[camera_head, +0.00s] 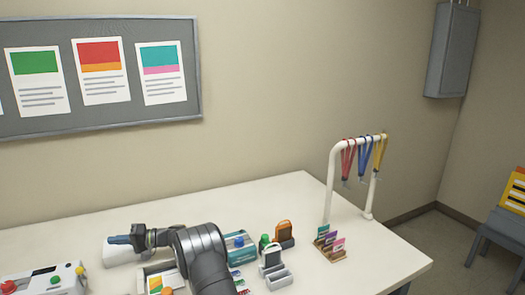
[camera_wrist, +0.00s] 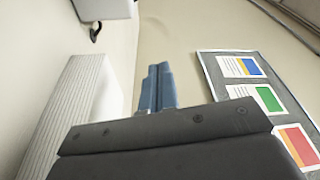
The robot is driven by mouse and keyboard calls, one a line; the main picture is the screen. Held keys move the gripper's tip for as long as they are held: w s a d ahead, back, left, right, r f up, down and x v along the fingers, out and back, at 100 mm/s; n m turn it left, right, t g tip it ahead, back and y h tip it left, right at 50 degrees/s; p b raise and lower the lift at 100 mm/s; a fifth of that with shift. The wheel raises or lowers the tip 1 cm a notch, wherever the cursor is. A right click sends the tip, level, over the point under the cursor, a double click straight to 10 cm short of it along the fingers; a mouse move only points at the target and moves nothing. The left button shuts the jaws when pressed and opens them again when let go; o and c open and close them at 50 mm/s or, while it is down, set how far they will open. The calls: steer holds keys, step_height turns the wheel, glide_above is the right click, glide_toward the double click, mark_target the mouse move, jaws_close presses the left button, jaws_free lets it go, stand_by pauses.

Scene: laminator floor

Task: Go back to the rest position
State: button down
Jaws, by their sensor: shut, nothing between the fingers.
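My gripper (camera_head: 121,240) is at the left of my arm in the head view, above the white table (camera_head: 285,195), with its blue-grey fingers pointing left. In the wrist view the two fingers (camera_wrist: 157,88) lie together with nothing between them. My dark arm partly hides the things on the table behind and below it.
A white panel with buttons (camera_head: 45,280) lies at the table's left. Right of my arm are a teal box (camera_head: 238,247), an orange-topped item (camera_head: 284,232), a card holder (camera_head: 329,243) and a white rack (camera_head: 333,180) with lanyards. A pinboard (camera_head: 190,70) hangs on the wall.

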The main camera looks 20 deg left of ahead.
steer(key=shift+v, duration=2.05)
steer(key=c, duration=2.2)
jaws_free()
